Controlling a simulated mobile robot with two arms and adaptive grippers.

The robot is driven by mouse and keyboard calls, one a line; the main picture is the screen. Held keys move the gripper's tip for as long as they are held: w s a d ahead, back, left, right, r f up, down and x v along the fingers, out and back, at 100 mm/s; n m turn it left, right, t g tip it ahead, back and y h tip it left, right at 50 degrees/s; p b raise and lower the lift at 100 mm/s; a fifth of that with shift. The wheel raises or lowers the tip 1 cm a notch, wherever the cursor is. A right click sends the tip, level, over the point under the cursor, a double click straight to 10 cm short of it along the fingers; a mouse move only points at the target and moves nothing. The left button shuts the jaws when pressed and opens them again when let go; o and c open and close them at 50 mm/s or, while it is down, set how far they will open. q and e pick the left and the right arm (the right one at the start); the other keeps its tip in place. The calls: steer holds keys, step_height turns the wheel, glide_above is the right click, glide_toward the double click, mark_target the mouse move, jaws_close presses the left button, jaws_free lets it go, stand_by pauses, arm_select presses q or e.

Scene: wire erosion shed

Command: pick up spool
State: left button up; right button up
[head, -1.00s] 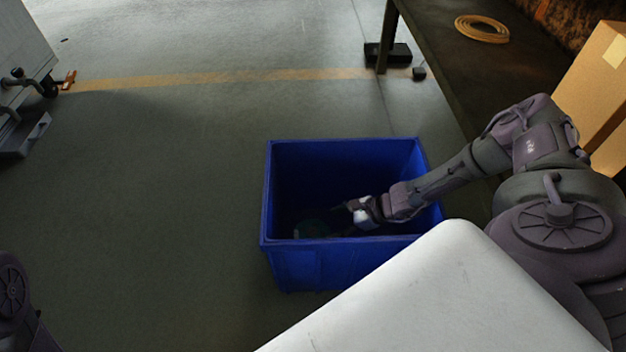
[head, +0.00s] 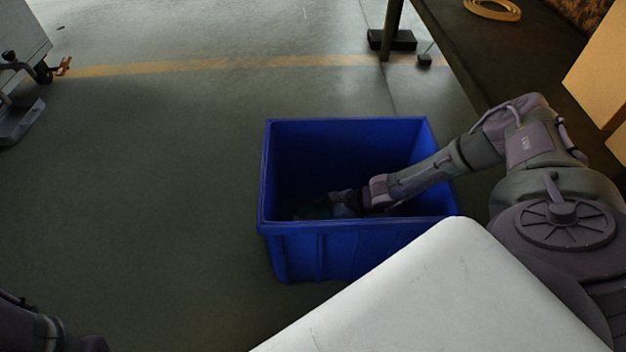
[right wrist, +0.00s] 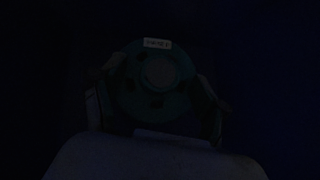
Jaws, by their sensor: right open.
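The spool (right wrist: 160,103) is a dark teal disc with a pale round hub and a small white label. In the right wrist view it lies between the two fingers of my right gripper (right wrist: 157,105), which are open on either side of it. The dark picture hides whether they touch it. In the head view the spool shows only as a dim greenish shape (head: 314,212) low in the blue bin (head: 340,250). My right gripper (head: 335,208) reaches down inside the bin beside it. My left gripper is out of view.
The bin walls stand close around my right arm. A dark table (head: 470,70) with a coiled hose (head: 493,9) and cardboard boxes (head: 600,75) is at right. A grey machine (head: 20,40) stands at far left. The floor left of the bin is clear.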

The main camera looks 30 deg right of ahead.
jaws_close()
steer(key=shift+r, duration=0.1)
stand_by(0.3)
steer(key=shift+r, duration=0.1)
